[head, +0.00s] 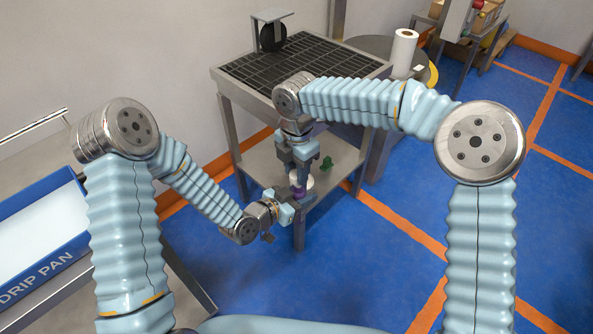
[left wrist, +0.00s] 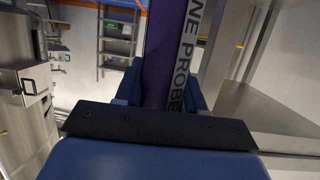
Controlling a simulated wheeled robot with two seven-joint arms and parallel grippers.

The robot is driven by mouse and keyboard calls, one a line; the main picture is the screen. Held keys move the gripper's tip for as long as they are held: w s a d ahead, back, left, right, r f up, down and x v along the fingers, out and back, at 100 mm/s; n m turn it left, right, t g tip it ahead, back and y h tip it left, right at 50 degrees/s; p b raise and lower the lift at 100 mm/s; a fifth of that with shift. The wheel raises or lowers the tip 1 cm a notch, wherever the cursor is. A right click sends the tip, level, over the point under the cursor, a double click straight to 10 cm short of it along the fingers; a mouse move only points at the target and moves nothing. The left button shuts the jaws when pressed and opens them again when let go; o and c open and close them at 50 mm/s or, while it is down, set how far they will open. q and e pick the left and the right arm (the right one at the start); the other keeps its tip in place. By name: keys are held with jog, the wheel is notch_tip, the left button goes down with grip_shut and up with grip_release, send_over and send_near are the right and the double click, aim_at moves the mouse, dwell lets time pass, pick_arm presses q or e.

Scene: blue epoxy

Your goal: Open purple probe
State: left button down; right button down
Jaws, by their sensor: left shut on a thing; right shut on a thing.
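The purple probe (head: 299,191) shows small in the head view, upright between my two grippers in front of the metal stand. A white part sits just above the purple. My left gripper (head: 297,203) comes in from the left and is shut on the purple body. In the left wrist view the probe (left wrist: 168,45) runs up between the blue fingers, with a white label ending in "NE PROBE". My right gripper (head: 303,168) points down from above and is shut on the upper part of the probe. Its fingers partly hide that part, so whether the top is separated cannot be told.
A metal stand (head: 222,89) with a black grid top is behind the grippers, its lower shelf (head: 262,160) close by. A small green thing (head: 326,166) is near that shelf. A white roll (head: 404,50) stands behind right. A blue drip pan (head: 75,250) is at left. Blue floor is open at right.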

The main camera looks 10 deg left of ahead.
jog(key=shift+r, duration=0.4)
jog(key=shift+r, duration=0.1)
